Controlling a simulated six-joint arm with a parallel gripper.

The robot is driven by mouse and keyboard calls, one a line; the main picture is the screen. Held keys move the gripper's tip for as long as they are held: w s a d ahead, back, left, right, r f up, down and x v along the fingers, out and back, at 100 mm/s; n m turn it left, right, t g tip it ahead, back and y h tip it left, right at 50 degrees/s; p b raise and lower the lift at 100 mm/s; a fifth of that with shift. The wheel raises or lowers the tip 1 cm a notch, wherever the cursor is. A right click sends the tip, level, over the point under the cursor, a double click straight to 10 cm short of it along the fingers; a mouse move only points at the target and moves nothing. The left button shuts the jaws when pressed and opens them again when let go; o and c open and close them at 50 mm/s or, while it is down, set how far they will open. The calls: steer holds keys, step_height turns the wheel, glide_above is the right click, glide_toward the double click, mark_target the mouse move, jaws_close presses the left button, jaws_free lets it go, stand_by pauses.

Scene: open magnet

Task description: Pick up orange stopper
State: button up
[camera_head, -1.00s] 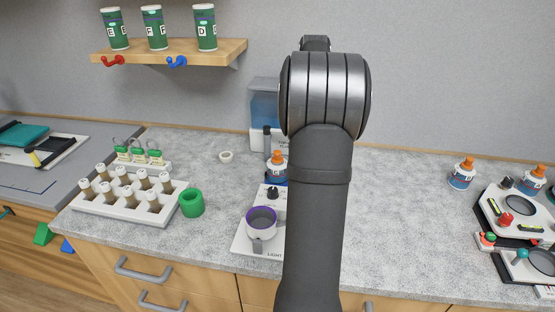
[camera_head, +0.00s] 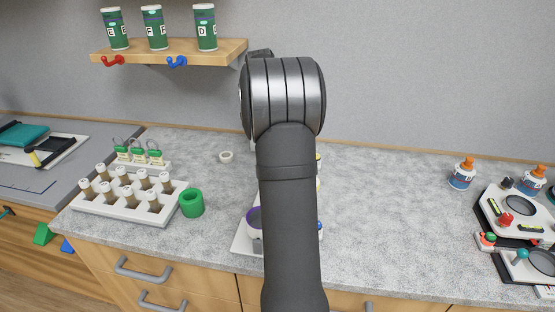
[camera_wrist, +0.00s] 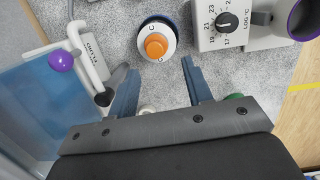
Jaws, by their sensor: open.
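The orange stopper (camera_wrist: 156,46) shows from above in the wrist view. It sits in the top of a bottle with a white shoulder (camera_wrist: 146,28) and a dark blue body. My gripper (camera_wrist: 160,66) is open, with its two blue-grey fingers apart and nothing held between them. In the picture the stopper lies just beyond the fingertips, roughly centred between them; the height gap cannot be told. In the head view my arm hides this bottle and my gripper.
A heater with a black dial (camera_wrist: 227,20) and a purple-rimmed cup (camera_wrist: 301,14) stands right of the bottle. A blue dispenser tank (camera_wrist: 45,105) with a purple knob (camera_wrist: 61,61) is at left. Two more orange-topped bottles (camera_head: 463,173) (camera_head: 531,181) stand at the counter's right.

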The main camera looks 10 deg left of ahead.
steer(key=shift+w+d+f, duration=0.15)
steer(key=shift+f, duration=1)
steer(key=shift+w+d+f, duration=0.1)
steer(key=shift+d+f, duration=0.1)
steer(key=shift+f, duration=1)
steer(key=shift+w+d+f, duration=0.15)
steer(key=shift+f, duration=1)
jaws_close()
